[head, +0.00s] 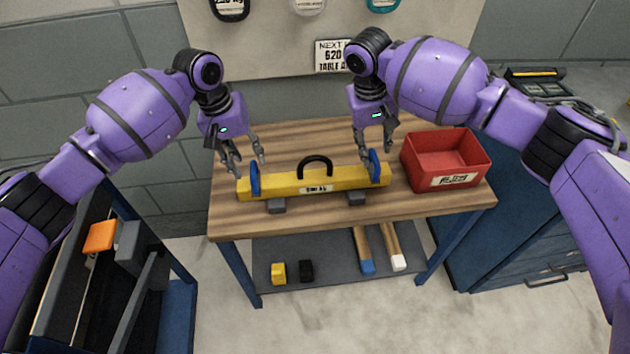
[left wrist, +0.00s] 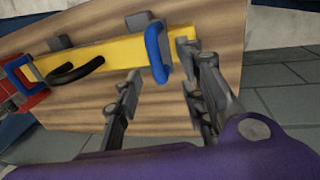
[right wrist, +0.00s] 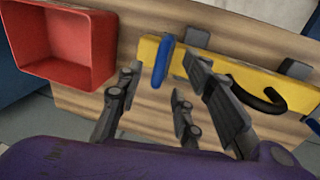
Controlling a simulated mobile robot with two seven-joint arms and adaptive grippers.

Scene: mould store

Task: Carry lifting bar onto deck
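The yellow lifting bar (head: 285,187) lies level on two grey blocks on the wooden table. It has a blue loop handle near each end and a black handle in the middle. My left gripper (head: 247,164) is open just above the left blue handle (head: 254,179); in the left wrist view this handle (left wrist: 157,52) lies ahead, between the finger lines. My right gripper (head: 377,155) is open at the right blue handle (head: 375,167); in the right wrist view that handle (right wrist: 162,62) shows between the spread fingers. Neither gripper is visibly closed on a handle. I cannot clearly identify the deck.
A red bin (head: 446,158) stands right of the bar on the table (head: 300,220). A dark rack with an orange block (head: 100,236) is at lower left. The lower shelf (head: 330,262) holds small blocks and two wooden-handled tools. A blue cabinet (head: 520,240) stands at right.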

